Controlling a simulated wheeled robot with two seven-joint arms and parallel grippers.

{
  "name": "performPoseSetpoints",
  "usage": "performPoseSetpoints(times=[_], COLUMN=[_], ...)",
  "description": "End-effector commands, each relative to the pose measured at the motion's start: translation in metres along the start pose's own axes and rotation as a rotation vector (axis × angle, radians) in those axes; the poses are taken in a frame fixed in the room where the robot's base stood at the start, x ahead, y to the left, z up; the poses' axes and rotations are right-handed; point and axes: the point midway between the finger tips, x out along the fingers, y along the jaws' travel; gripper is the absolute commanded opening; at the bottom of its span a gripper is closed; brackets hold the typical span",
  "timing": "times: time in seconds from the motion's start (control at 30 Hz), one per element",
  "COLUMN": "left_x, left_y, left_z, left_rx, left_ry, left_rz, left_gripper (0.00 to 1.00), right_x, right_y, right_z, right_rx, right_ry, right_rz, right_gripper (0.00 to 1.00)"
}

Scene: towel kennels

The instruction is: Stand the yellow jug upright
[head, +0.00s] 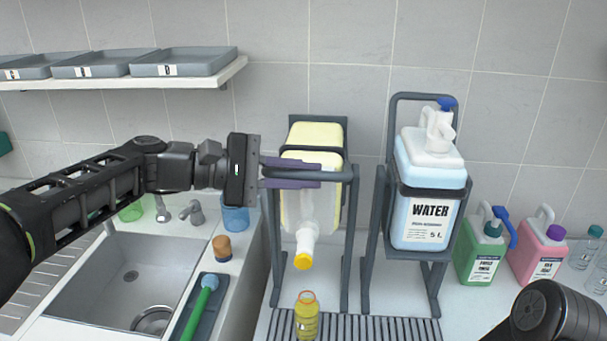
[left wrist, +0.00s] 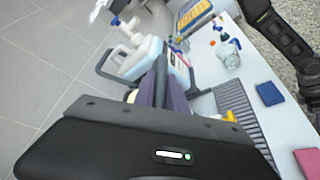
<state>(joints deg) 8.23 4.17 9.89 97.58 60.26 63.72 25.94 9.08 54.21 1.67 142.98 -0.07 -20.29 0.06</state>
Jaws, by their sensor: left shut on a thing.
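The yellow jug (head: 297,205) sits in the left grey tilting stand (head: 278,255). It is tipped forward, its pale yellow body at the back and its neck and yellow cap (head: 303,261) pointing down. My left gripper (head: 292,173) reaches in from the left in front of the jug. Its purple fingers are shut around the stand's dark crossbar, which partly hides the jug's middle. The left wrist view also shows the fingers (left wrist: 165,98) closed around a dark bar. My right gripper is out of view.
A small yellow bottle (head: 306,318) stands below the spout, by a grey drain grate (head: 375,329). A WATER jug (head: 430,185) stands upright in the right stand. Green (head: 482,258) and pink (head: 540,252) bottles are farther right. A sink (head: 125,280) lies left; a shelf (head: 125,80) hangs above.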

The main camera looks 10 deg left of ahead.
Motion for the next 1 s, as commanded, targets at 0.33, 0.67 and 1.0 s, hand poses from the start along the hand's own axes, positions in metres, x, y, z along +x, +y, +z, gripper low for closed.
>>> performPoseSetpoints(times=[0.33,0.67,1.0], left_x=[0.0,0.0,-0.001], left_y=[0.0,0.0,0.012], left_z=[0.0,0.0,0.001], left_rx=[0.0,0.0,0.001], left_ry=[0.0,0.0,0.0], left_rz=[-0.001,-0.001,0.0], left_gripper=[0.0,0.0,0.0], right_x=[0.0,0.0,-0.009], right_y=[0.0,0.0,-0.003], right_z=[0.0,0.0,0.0], right_rx=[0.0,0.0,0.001], right_ry=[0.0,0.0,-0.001], right_rz=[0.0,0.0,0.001], right_gripper=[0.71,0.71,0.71])
